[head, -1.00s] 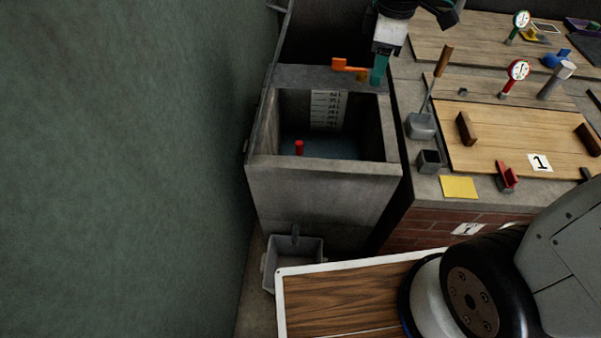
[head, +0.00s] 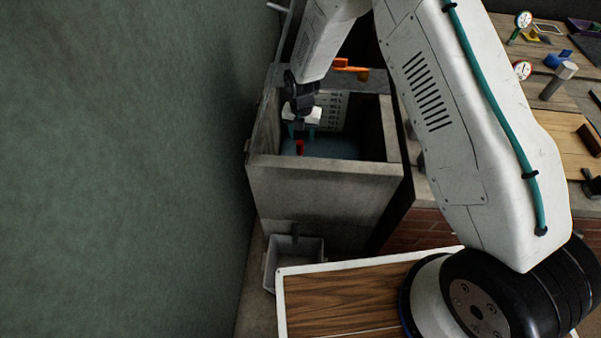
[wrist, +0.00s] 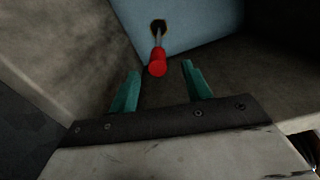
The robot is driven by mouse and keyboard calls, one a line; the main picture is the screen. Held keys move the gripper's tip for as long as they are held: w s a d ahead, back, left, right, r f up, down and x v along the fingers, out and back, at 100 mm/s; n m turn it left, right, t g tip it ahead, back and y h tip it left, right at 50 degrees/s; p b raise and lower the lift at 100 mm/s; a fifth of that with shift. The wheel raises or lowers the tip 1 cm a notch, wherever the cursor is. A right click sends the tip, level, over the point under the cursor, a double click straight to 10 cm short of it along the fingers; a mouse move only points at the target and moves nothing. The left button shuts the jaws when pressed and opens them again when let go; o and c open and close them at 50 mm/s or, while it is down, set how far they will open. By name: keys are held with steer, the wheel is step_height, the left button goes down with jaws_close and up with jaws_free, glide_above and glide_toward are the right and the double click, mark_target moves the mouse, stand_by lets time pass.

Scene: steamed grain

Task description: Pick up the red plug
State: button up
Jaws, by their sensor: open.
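The red plug (head: 300,147) stands upright in the grey stone basin (head: 320,180), toward its left side. In the wrist view the plug (wrist: 157,63) has a red top on a thin grey stem that leads down to a dark round spot (wrist: 158,26) on the blue floor. My gripper (head: 302,130) is inside the basin's opening, just above and beside the plug. In the wrist view its two teal fingers (wrist: 162,82) are apart, with nothing between them. The red top lies just beyond the fingertips, roughly midway between them.
The basin's walls (wrist: 60,45) are close around my gripper. An orange handle (head: 345,67) sits at the basin's back rim. A scale strip (head: 332,110) is on the inner back wall. A grey bin (head: 293,262) stands below the basin's front.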

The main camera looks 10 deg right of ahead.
mark_target(300, 143)
steer(key=f, duration=0.7)
steer(key=shift+s+a, duration=0.1)
steer(key=shift+a, duration=0.15)
jaws_close()
